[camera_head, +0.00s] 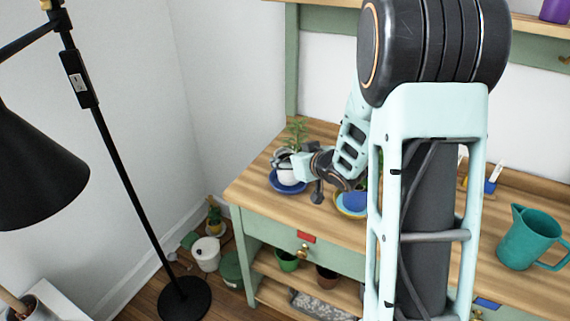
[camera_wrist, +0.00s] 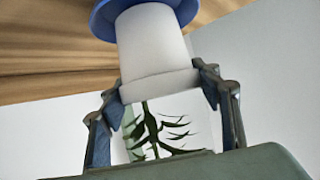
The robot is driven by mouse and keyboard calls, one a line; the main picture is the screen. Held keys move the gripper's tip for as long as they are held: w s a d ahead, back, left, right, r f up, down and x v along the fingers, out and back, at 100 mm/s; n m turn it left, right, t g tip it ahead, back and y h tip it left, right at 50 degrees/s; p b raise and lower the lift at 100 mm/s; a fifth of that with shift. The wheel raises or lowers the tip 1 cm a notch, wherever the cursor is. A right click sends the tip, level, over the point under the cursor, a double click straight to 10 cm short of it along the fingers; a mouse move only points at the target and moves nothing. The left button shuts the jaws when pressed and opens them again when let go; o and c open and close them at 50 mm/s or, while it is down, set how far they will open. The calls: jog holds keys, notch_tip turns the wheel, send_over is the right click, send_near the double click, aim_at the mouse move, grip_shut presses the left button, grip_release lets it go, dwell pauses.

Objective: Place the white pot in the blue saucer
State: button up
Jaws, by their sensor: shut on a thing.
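The white pot (camera_head: 289,177) holds a green plant (camera_head: 297,132) and is upright over the blue saucer (camera_head: 275,186) on the left end of the wooden bench. My gripper (camera_head: 284,160) reaches in from the right and is shut on the pot near its rim. In the wrist view, my gripper (camera_wrist: 160,93) has one finger on each side of the white pot (camera_wrist: 155,45). The pot's base meets the blue saucer (camera_wrist: 105,18) in that view. I cannot tell whether the base bears fully on the saucer. My gripper partly covers the pot in the head view.
A yellow-rimmed dish with blue in it (camera_head: 352,203) sits right of my gripper, partly behind my arm. A teal jug (camera_head: 528,238) stands at the right. A black floor lamp (camera_head: 110,140) stands left of the bench. Pots (camera_head: 206,253) sit on the floor.

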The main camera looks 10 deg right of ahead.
jog(key=shift+f, duration=0.6)
jog(key=shift+a+r, duration=0.1)
jog(key=shift+f+b, duration=0.25)
jog(key=shift+b, duration=0.05)
jog(key=o, duration=1.5)
jog(key=shift+s, duration=0.1)
jog(key=shift+r, duration=0.15)
jog(key=shift+r+p, duration=0.2)
jog(key=shift+p, duration=0.1)
jog(key=p+v, duration=0.2)
jog(key=v, duration=1)
jog(key=shift+f+p, duration=0.15)
jog(key=shift+p, duration=0.15)
